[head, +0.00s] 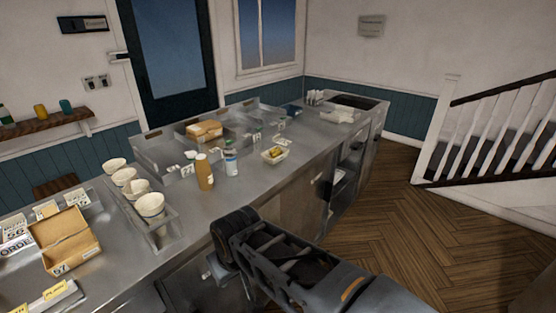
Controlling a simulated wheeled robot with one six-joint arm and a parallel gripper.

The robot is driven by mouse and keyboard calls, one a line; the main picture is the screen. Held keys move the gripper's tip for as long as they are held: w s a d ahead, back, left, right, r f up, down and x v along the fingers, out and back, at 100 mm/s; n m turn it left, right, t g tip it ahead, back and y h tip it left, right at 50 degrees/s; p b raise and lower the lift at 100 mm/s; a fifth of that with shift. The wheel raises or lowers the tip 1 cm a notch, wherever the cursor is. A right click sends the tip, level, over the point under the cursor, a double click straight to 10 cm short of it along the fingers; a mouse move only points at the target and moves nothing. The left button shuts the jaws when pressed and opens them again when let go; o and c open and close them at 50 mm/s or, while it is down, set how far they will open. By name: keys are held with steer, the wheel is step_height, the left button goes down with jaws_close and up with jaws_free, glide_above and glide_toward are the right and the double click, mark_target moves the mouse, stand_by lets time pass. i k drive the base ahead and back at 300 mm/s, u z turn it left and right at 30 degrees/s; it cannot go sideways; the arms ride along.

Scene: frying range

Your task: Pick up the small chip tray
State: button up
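A small pale tray with yellow chips (275,155) sits on the steel counter, near its front edge and right of the bottles. My arm reaches in from the lower right and ends in front of the counter's front edge, below and left of the tray and well apart from it. The fingers of my gripper cannot be made out against the dark arm parts, so I cannot see whether it is open or shut. Nothing covers the tray.
A brown sauce bottle (204,171) and a white-blue bottle (231,158) stand left of the tray. Several cups stand in a steel holder further left, near an open carton (65,243). The counter around the tray is mostly clear. A staircase (500,140) stands at right.

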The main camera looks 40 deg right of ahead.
mark_target(273, 155)
steer(key=k, duration=1.2)
steer(key=z, duration=0.65)
steer(key=i, duration=0.55)
steer(key=z, duration=0.75)
steer(key=i, duration=1.55)
steer(key=u, duration=0.75)
